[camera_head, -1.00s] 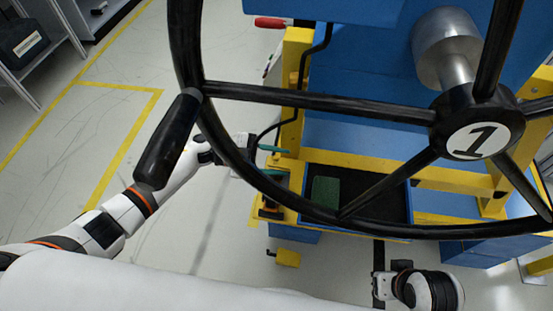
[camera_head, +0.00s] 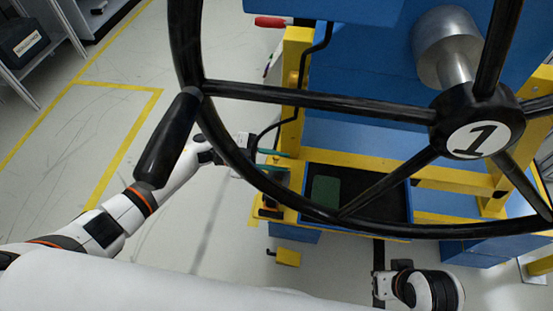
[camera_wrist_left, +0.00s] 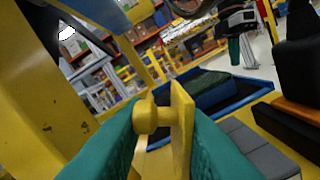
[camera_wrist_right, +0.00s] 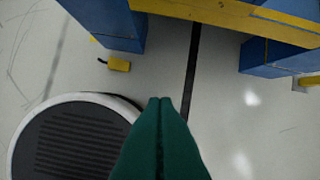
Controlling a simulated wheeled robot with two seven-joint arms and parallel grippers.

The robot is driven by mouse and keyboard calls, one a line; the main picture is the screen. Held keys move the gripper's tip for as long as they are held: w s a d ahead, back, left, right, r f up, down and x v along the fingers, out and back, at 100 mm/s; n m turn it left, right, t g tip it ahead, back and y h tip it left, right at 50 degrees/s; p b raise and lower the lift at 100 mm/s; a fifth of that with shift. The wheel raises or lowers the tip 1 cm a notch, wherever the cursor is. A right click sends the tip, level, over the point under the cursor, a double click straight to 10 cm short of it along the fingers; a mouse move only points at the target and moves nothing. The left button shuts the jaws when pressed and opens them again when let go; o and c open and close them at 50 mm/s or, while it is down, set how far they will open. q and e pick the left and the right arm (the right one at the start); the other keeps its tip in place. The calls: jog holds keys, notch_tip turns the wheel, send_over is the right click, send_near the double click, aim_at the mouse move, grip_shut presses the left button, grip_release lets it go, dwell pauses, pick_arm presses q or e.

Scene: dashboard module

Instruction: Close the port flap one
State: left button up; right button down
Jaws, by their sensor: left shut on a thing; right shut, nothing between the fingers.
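My left gripper (camera_head: 276,161) is at the yellow frame's left side, beyond the wheel rim in the head view. In the left wrist view its teal fingers stand on both sides of a yellow flap-like plate (camera_wrist_left: 181,125) with a round yellow knob (camera_wrist_left: 150,117), and they are shut on this piece. I take it for port flap one, but no label shows on it. In the head view the piece is too small to make out. My right gripper (camera_wrist_right: 160,101) is shut and empty, low in front of the module, above the floor.
A large black steering wheel (camera_head: 310,101), marked 1 on its hub, covers much of the head view. A dark tray (camera_head: 375,196) with a green pad (camera_head: 326,191) lies behind its lower rim. A small yellow block (camera_head: 288,257) sits below. Open floor is at the left.

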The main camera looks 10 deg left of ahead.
pick_arm(q)
jog(key=shift+r+m, duration=0.1)
jog(key=shift+m, duration=0.2)
pick_arm(e)
jog(key=shift+s+r, duration=0.1)
pick_arm(q)
jog(key=shift+s+m+b, duration=0.15)
jog(key=shift+m+b, duration=0.15)
jog(key=shift+m, duration=0.3)
jog(key=shift+s+m, duration=0.1)
jog(key=shift+m, duration=0.2)
jog(key=m, duration=0.1)
jog(key=m+b, duration=0.1)
jog(key=s+m+b, duration=0.1)
jog(key=shift+f+m, duration=0.3)
jog(key=shift+m, duration=0.5)
pick_arm(e)
jog(key=shift+w+a+t, duration=0.15)
jog(key=shift+w+t, duration=0.25)
jog(key=shift+w, duration=0.15)
jog(key=shift+w+a+t, duration=0.15)
jog(key=shift+w+t, duration=0.25)
jog(key=shift+w, duration=0.1)
